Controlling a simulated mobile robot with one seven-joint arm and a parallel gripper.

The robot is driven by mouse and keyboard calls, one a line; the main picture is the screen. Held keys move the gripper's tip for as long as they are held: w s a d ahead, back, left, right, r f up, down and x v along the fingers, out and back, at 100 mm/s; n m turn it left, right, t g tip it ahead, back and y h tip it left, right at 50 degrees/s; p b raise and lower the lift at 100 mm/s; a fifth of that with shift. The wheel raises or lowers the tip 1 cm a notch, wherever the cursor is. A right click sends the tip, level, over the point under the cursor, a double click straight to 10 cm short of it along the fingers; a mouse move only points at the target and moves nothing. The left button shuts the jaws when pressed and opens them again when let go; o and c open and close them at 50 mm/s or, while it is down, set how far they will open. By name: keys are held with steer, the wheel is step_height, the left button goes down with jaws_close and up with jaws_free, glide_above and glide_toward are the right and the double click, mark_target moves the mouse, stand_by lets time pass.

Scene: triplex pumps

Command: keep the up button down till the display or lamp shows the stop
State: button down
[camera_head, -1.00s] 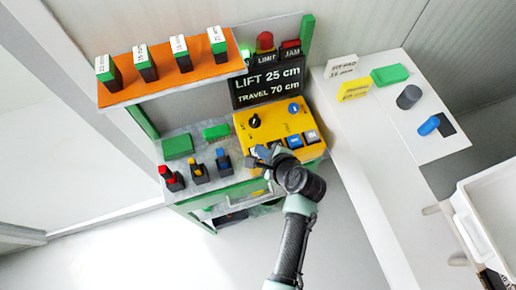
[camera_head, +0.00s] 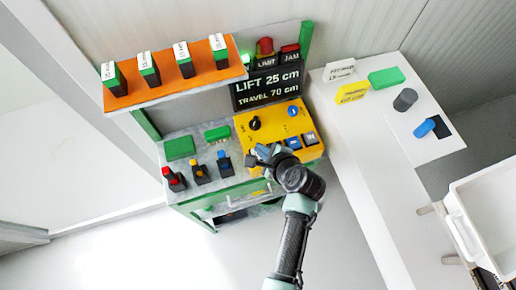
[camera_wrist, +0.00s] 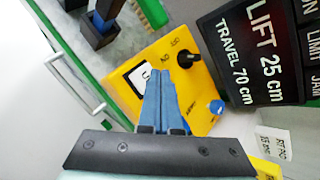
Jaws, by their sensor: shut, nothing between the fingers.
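The yellow control panel (camera_head: 272,126) holds a black knob, a blue knob and a row of push buttons. In the wrist view a white button (camera_wrist: 139,76), its label partly covered and seeming to start with U, lies beside my fingertips. My gripper (camera_wrist: 160,74) is shut and empty, its blue fingers over the panel at this button's edge. I cannot tell whether they press it. In the head view my gripper (camera_head: 262,152) hides that part of the panel. The black display (camera_head: 268,86) reads LIFT 25 cm, TRAVEL 70 cm. Above it are the LIMIT lamp (camera_head: 265,47) and JAM lamp (camera_head: 290,51), both red.
Two further buttons (camera_head: 309,138) sit right of my gripper, one marked IN. Red, yellow and blue switches (camera_head: 198,172) stand to its left. An orange shelf (camera_head: 160,92) with labelled blocks overhangs the bench. A white table (camera_head: 345,130) with loose parts is at right.

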step_height(320, 180, up, 5)
steer(key=p, duration=0.5)
stand_by(0.7)
